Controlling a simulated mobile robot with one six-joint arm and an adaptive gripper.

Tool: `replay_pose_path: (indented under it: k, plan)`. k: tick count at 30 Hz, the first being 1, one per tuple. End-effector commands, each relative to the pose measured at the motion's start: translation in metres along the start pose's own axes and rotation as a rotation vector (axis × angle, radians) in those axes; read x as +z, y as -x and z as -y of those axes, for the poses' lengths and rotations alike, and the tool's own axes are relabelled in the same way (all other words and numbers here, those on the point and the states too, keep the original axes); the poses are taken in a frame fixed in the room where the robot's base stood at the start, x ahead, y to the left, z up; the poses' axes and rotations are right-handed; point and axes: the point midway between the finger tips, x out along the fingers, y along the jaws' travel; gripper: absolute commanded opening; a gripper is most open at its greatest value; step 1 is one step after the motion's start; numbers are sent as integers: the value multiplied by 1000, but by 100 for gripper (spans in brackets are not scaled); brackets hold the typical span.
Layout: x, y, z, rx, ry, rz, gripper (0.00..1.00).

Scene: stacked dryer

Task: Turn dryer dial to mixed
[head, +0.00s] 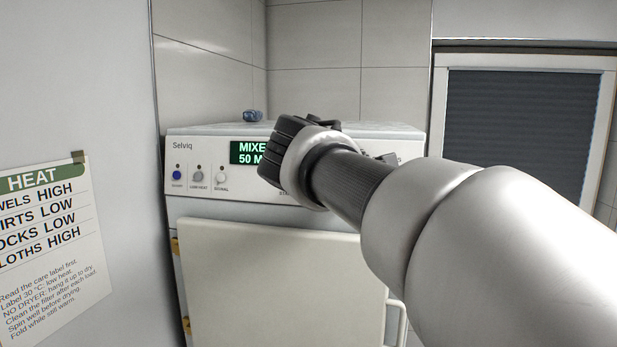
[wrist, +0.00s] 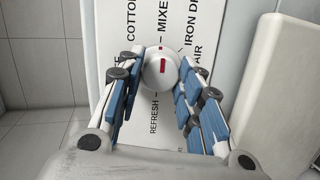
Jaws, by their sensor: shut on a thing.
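The white dial (wrist: 153,80) with a red mark sits between my gripper's (wrist: 160,72) blue-padded fingers in the wrist view. My gripper is shut on the dial. The red mark points up, toward the printed word MIXED (wrist: 163,20). COTTON, IRON DRY, AIR and REFRESH are printed around the dial. In the head view my arm and gripper hide the dial. The dryer (head: 190,213) has a green display (head: 240,152) reading "MIXE" and "50 M", with the rest hidden behind my gripper.
Several small buttons (head: 198,177) are at the panel's left. A small blue object (head: 253,116) lies on the dryer top. A paper care sign (head: 50,240) hangs on the left. A dark blind (head: 520,120) is at the right.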

Motion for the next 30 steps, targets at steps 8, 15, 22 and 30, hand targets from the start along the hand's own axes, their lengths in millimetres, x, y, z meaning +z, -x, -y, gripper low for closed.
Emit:
replay_pose_path:
  k: [8, 15, 22, 30]
  plan:
    - [0, 0, 0, -2, -14, 0, 10]
    - [0, 0, 0, -2, -13, 0, 35]
    - [0, 0, 0, -2, -12, 0, 51]
    - [0, 0, 0, -2, -12, -1, 54]
